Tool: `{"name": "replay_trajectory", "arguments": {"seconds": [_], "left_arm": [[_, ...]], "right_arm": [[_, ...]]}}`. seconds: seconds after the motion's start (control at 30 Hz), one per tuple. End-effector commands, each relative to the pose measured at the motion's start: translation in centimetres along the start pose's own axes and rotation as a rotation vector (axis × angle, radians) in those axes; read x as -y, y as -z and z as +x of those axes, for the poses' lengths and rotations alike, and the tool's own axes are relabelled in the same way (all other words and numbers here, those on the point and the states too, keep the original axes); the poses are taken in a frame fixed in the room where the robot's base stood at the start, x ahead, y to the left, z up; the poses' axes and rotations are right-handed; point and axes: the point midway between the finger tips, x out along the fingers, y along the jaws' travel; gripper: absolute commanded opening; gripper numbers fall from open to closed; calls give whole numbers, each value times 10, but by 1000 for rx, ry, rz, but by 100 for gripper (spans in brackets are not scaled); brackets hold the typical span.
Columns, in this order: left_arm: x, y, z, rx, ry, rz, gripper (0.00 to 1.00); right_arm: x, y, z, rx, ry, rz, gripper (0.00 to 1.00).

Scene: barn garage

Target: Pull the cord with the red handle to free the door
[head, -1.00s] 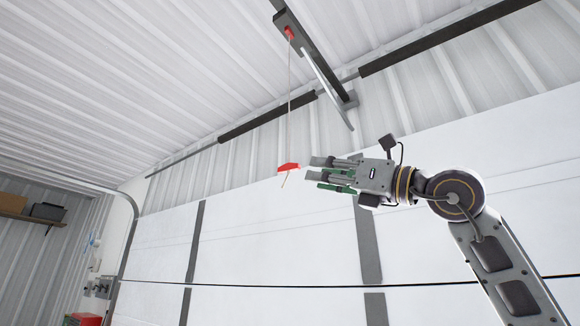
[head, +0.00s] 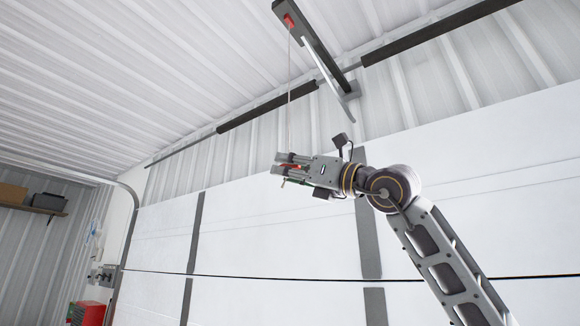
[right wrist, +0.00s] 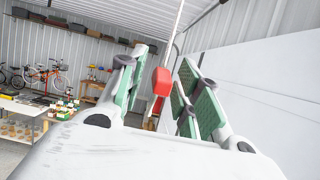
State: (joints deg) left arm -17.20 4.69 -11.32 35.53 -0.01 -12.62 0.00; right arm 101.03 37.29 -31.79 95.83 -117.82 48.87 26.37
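The red handle (right wrist: 162,82) hangs on a thin pale cord (head: 289,105) from the opener rail (head: 322,55) under the ceiling. My right gripper (head: 283,164) is up at the handle's height, coming in from the right. In the right wrist view its two green-padded fingers (right wrist: 163,75) stand apart, with the handle between them. Gaps show beside the handle, and I see no firm grip on it. In the head view the fingers hide most of the handle (head: 291,167). The white garage door (head: 270,230) is behind, closed across the opening. My left gripper is not in view.
A curved door track (head: 128,215) runs at the left. A shelf with boxes (head: 35,207) and a red cabinet (head: 90,313) stand farther left. The right wrist view shows a workbench (right wrist: 25,112) and bicycles (right wrist: 52,78) far off. The air around the gripper is clear.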

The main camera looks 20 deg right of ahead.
Motion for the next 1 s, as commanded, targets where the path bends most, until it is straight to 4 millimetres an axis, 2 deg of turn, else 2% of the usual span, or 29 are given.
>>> {"name": "replay_trajectory", "arguments": {"seconds": [0.23,0.5,1.0], "left_arm": [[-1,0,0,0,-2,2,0],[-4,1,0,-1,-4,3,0],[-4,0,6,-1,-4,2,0]], "right_arm": [[0,0,0,0,0,0,33],[0,0,0,0,0,0,0],[0,6,-2,0,0,0,0]]}}
